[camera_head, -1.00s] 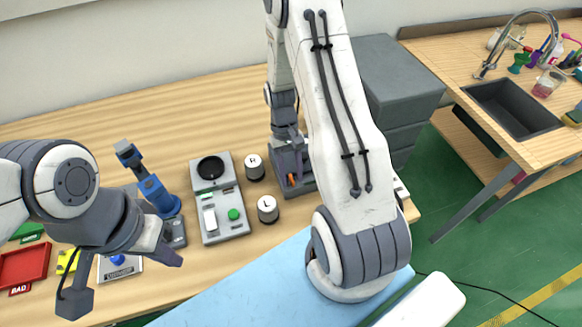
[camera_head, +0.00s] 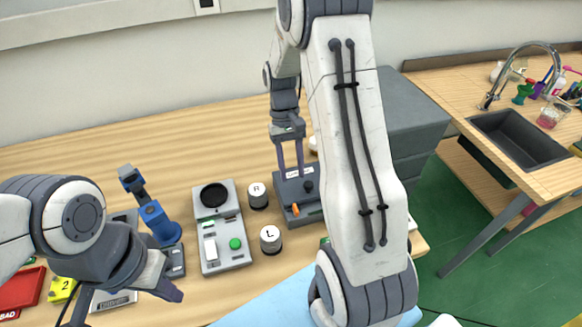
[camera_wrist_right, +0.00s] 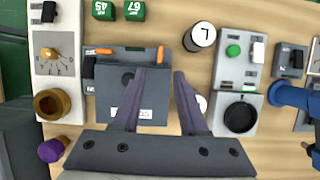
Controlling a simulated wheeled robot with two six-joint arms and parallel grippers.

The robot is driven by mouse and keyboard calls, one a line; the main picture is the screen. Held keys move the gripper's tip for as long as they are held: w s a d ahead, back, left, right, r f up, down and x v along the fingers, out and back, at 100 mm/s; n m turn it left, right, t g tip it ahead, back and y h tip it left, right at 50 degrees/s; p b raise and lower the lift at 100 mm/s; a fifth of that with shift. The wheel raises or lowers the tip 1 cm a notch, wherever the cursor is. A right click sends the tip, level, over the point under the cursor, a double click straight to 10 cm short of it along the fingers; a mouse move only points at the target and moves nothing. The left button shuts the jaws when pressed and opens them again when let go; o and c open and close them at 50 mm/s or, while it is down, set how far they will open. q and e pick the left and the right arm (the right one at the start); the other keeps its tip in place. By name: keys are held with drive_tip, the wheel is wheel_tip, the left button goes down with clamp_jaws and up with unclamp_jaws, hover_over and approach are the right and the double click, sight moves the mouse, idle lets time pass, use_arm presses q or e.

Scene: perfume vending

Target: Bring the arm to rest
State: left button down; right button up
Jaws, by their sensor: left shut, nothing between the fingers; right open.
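My right arm spans the middle of the head view. Its gripper (camera_head: 291,158) points down over a dark grey device with an orange lever (camera_head: 298,207). In the right wrist view the two fingers (camera_wrist_right: 160,75) are apart with nothing held between them, in front of the same device (camera_wrist_right: 115,100). Whether the fingertips touch it, I cannot tell.
A grey panel with a green button (camera_head: 222,250), a blue jointed device (camera_head: 158,222) and two cylinders marked R (camera_head: 257,196) and L (camera_head: 270,240) stand on the wooden table. A red tray (camera_head: 20,290) is at left. Grey drawers (camera_head: 410,115) and a sink (camera_head: 518,138) are at right.

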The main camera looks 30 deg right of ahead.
drive_tip(key=s+a+r+n+t+h, duration=0.1)
drive_tip(key=s+a+r+n, duration=0.25)
drive_tip(key=a, duration=0.45)
drive_tip(key=s+a+r+n+t, duration=0.1)
drive_tip(key=s+a+r+n, duration=0.2)
drive_tip(key=a, duration=0.6)
drive_tip(key=s+a+r+n+t, duration=0.1)
drive_tip(key=s+a+n, duration=0.1)
drive_tip(key=s, duration=0.4)
drive_tip(key=s+a+r+n+t, duration=0.1)
drive_tip(key=s+a+r+n, duration=0.1)
drive_tip(key=s+a, duration=0.2)
drive_tip(key=shift+s+y, duration=0.4)
drive_tip(key=shift+s, duration=0.5)
drive_tip(key=shift+a, duration=0.15)
